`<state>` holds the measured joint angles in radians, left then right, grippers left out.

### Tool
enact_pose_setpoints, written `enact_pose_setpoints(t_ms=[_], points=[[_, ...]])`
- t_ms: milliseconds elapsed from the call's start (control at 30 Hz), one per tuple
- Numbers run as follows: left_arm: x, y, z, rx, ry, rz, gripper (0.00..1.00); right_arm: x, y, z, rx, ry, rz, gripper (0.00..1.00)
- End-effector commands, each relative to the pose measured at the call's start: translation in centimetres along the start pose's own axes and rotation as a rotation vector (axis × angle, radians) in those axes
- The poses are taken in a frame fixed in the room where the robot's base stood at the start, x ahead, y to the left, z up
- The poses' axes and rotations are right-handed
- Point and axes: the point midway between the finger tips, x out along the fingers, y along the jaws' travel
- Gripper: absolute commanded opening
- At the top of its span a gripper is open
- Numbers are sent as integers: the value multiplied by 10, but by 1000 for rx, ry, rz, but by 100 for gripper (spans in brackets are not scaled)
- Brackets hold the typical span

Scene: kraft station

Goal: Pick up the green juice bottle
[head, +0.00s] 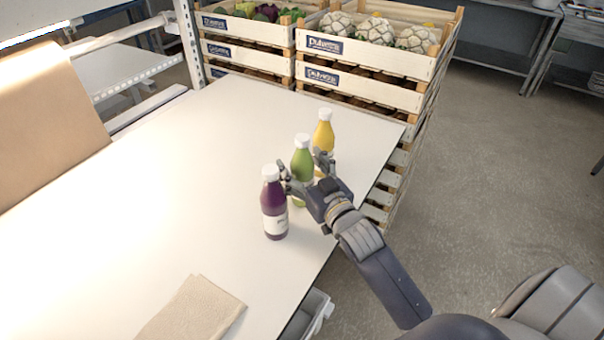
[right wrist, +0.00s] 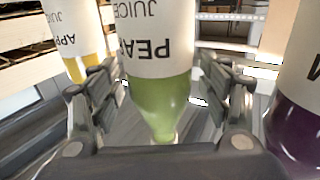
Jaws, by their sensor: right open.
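The green juice bottle (head: 302,158) stands upright on the white table between a purple bottle (head: 273,205) and a yellow bottle (head: 323,135). My right gripper (head: 303,172) is open at the green bottle, with its fingers on either side of it; the gripper hides part of its lower body. In the right wrist view the green bottle (right wrist: 162,95) fills the middle between the open fingers, its label reading "PEA". I cannot tell whether the fingers touch it. My left gripper is not in view.
In the right wrist view the purple bottle (right wrist: 296,120) is close on the right and the yellow bottle (right wrist: 80,62) on the left. A folded beige cloth (head: 192,312) lies at the front of the table (head: 160,190). Stacked wooden crates (head: 365,75) stand behind. The table's left-middle is clear.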

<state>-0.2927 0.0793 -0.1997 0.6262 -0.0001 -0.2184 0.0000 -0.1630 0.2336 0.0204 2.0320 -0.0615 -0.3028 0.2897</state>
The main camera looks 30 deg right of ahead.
Motion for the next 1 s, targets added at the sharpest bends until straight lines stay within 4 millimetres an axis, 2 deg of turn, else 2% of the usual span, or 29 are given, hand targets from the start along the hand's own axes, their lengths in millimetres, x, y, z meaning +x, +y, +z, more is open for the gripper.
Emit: enact_pose_setpoints(t_ms=[100,300,400,767,1000], points=[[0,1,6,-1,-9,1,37,0,0,0,0,0,0,71],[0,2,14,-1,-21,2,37,0,0,0,0,-1,0,25],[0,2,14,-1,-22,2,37,0,0,0,0,-1,0,8],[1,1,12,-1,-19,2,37,0,0,-5,0,4,0,8],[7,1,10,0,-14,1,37,0,0,-29,-2,9,-1,8]])
